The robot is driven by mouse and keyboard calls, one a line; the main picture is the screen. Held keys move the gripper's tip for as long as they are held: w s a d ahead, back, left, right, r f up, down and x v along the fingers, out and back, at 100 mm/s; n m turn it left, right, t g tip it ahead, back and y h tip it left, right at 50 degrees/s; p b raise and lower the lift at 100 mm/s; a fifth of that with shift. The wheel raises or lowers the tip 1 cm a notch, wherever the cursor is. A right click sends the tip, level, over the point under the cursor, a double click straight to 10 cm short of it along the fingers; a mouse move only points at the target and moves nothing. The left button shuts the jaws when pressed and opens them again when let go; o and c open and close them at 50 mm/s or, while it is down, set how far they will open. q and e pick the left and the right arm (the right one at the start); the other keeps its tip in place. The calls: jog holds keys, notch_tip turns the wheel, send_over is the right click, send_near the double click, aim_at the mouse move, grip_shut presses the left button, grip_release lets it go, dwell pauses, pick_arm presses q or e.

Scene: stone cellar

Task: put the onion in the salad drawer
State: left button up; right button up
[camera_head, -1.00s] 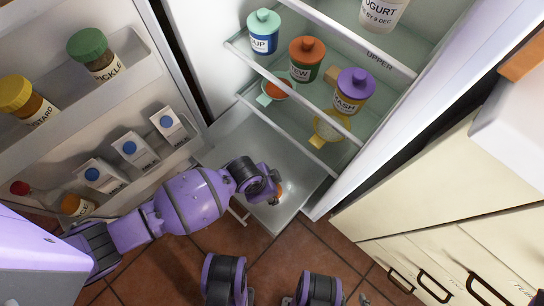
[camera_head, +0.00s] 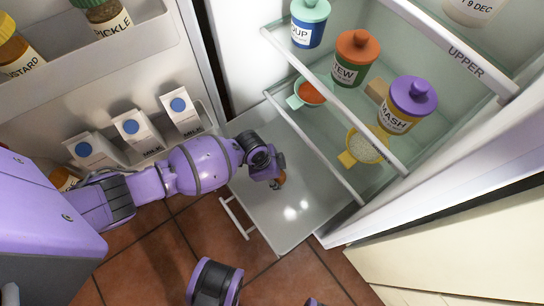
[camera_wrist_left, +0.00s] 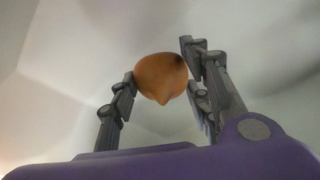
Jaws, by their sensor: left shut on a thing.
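The onion (camera_head: 282,177) is a small orange-brown ball. It shows larger in the left wrist view (camera_wrist_left: 161,78), between the two grey fingers. My left gripper (camera_head: 277,182) is shut on it. The salad drawer (camera_head: 312,200) is the pulled-out pale drawer at the bottom of the fridge. The gripper and onion are over the drawer's inside, towards its left part; I cannot tell how high above the floor of the drawer. My right gripper is not in view.
Above the drawer's back, a glass shelf holds a green cup (camera_head: 308,92), a yellow cup (camera_head: 362,147) and lidded jars, including the purple-lidded one (camera_head: 408,104). The open door with milk cartons (camera_head: 137,130) stands left. A white handle (camera_head: 236,217) is at the drawer's front.

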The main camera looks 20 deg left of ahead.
pick_arm(q)
jog(key=shift+w+a+f, duration=0.1)
jog(key=shift+w+f, duration=0.2)
jog(key=shift+w, duration=0.15)
notch_tip(320, 180, down, 3)
jog(key=shift+f+b, duration=0.1)
jog(key=shift+b, duration=1)
jog(key=shift+w, duration=0.1)
jog(key=o, duration=1.2)
jog(key=shift+o, duration=0.3)
